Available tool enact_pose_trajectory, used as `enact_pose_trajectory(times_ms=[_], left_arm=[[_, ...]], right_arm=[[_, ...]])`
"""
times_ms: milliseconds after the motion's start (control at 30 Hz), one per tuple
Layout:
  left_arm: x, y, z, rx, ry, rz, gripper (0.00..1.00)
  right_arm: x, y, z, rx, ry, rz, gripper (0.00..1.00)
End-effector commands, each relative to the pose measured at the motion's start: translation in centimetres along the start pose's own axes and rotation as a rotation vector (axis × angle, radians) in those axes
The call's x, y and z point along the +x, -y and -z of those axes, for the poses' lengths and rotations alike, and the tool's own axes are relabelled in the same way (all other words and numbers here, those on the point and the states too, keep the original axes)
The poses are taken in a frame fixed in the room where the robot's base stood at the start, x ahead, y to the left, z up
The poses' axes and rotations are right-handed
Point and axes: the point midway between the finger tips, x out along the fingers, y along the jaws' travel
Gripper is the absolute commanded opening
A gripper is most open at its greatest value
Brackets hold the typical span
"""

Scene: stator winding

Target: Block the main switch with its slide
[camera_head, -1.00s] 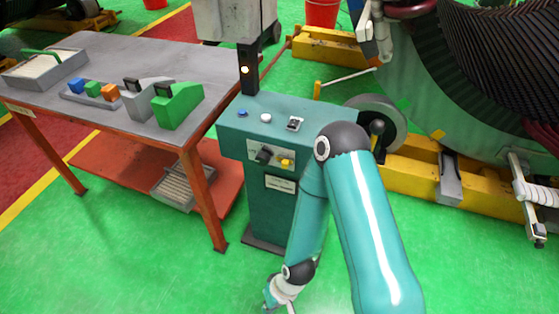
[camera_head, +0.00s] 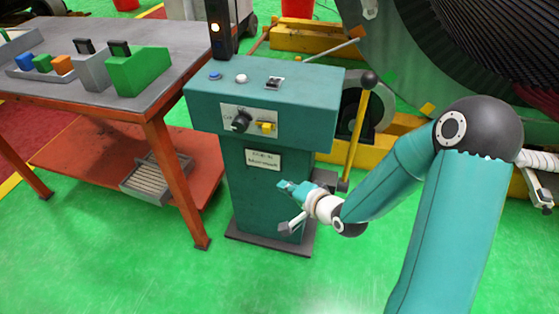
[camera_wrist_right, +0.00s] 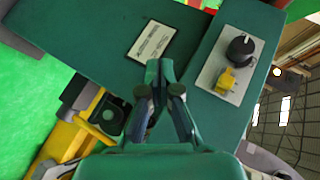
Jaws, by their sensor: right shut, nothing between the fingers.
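The main switch, a black rotary knob (camera_head: 241,121), sits on a pale plate on the front of the teal control cabinet (camera_head: 264,99). The small yellow slide (camera_head: 266,127) is just right of the knob on the same plate. My right gripper (camera_head: 284,186) is in front of the cabinet, below the plate and apart from the slide; it is shut and empty. In the right wrist view the shut fingers (camera_wrist_right: 160,73) are left of the slide (camera_wrist_right: 226,80) and the knob (camera_wrist_right: 241,48). My left gripper is not in view.
A workbench (camera_head: 150,95) with coloured blocks stands left of the cabinet. A yellow-handled lever (camera_head: 357,128) with a black ball rises at the cabinet's right. The large stator (camera_head: 440,70) is behind on the right. A blue button, a white button and a small switch are on the cabinet top.

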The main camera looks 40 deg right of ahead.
Motion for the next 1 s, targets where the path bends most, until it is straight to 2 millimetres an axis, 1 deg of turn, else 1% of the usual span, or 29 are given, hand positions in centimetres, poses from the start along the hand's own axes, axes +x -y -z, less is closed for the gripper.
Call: enact_pose_trajectory(times_ms=[33, 100, 133, 200, 300, 400, 467, 733, 867, 1000], left_arm=[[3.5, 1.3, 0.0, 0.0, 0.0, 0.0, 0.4], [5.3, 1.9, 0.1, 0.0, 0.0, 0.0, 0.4], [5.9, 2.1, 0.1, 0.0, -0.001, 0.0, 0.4], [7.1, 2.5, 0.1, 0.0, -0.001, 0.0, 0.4], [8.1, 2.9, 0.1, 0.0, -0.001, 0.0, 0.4], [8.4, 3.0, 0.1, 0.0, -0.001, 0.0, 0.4], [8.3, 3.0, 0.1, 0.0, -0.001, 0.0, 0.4], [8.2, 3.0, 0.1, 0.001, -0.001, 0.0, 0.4], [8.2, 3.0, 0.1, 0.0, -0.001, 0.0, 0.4], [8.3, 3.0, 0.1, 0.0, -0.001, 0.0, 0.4]], right_arm=[[0.0, -0.8, 2.0, 0.062, -0.069, 0.084, 0.0], [-1.2, 0.3, 4.3, 0.142, -0.126, 0.191, 0.0], [-1.8, 0.8, 5.0, 0.17, -0.143, 0.233, 0.0], [-3.1, 1.7, 6.3, 0.224, -0.169, 0.316, 0.0], [-4.7, 2.7, 7.4, 0.275, -0.185, 0.398, 0.0], [-5.5, 3.3, 7.9, 0.301, -0.188, 0.439, 0.0], [-5.7, 3.5, 8.0, 0.307, -0.187, 0.448, 0.0], [-5.8, 3.7, 8.0, 0.309, -0.186, 0.448, 0.0], [-5.5, 3.8, 8.1, 0.309, -0.185, 0.448, 0.0], [-4.4, 4.2, 8.3, 0.308, -0.183, 0.448, 0.0]])
